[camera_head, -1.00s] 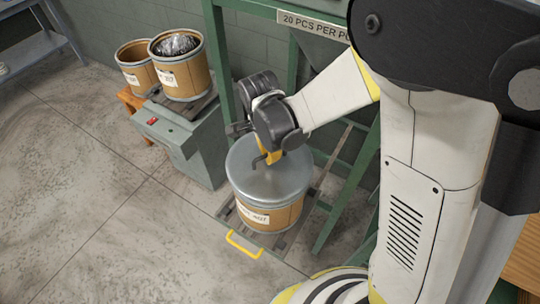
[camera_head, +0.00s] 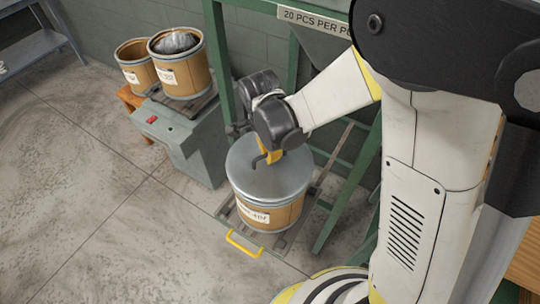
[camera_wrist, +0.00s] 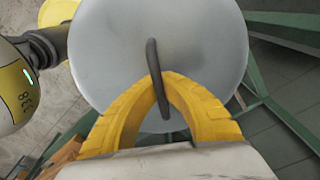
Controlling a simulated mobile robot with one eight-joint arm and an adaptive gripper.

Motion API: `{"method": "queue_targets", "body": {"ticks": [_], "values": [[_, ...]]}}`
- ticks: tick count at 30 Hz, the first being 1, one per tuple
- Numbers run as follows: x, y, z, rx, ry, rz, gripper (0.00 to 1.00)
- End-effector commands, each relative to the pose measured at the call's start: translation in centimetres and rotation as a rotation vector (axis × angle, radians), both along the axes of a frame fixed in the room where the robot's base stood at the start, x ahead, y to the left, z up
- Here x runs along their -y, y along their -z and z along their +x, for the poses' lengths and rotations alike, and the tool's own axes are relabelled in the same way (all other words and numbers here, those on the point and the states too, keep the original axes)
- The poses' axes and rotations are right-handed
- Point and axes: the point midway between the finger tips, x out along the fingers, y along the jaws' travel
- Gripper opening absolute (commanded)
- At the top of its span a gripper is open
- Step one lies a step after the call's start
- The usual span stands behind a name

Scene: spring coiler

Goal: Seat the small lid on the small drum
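A round grey metal lid (camera_head: 250,180) lies over the top of a tan drum (camera_head: 285,217) with a white label. From this angle its rim looks level and close on the drum, but I cannot tell whether it is fully down. My gripper (camera_head: 268,157) is above the lid at its middle. In the wrist view the yellow fingers (camera_wrist: 160,88) come together on the dark bar handle (camera_wrist: 152,54) of the lid (camera_wrist: 105,55). The fingers hide part of the handle, and the lid hides the drum's opening.
The drum stands on a slatted platform with a yellow handle (camera_head: 243,246) by a green frame (camera_head: 219,60). At the left, an open drum (camera_head: 140,76) and a drum with grey contents (camera_head: 188,75) stand near a grey-green cabinet (camera_head: 185,145). The floor at the left front is clear.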

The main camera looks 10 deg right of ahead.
Motion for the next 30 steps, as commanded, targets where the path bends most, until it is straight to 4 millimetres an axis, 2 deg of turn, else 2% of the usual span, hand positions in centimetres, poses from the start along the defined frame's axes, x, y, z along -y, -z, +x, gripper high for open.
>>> {"method": "queue_targets", "body": {"ticks": [7, 8, 10, 11, 17, 19, 20, 30], "values": [[0.01, -0.04, 0.0, 0.0, 0.0, 0.0, 0.0], [0.01, -0.04, 0.0, 0.0, 0.0, 0.0, 0.05], [0.01, -0.04, 0.0, 0.0, 0.0, 0.0, 0.26], [0.01, -0.03, 0.0, 0.0, 0.0, 0.0, 0.31], [0.0, -0.03, 0.0, 0.0, 0.0, 0.0, 0.31], [0.0, -0.02, 0.0, 0.0, 0.0, 0.0, 0.51], [0.0, -0.02, 0.0, 0.0, 0.0, 0.0, 0.58], [0.0, -0.02, 0.0, 0.0, 0.0, 0.0, 0.58]]}}
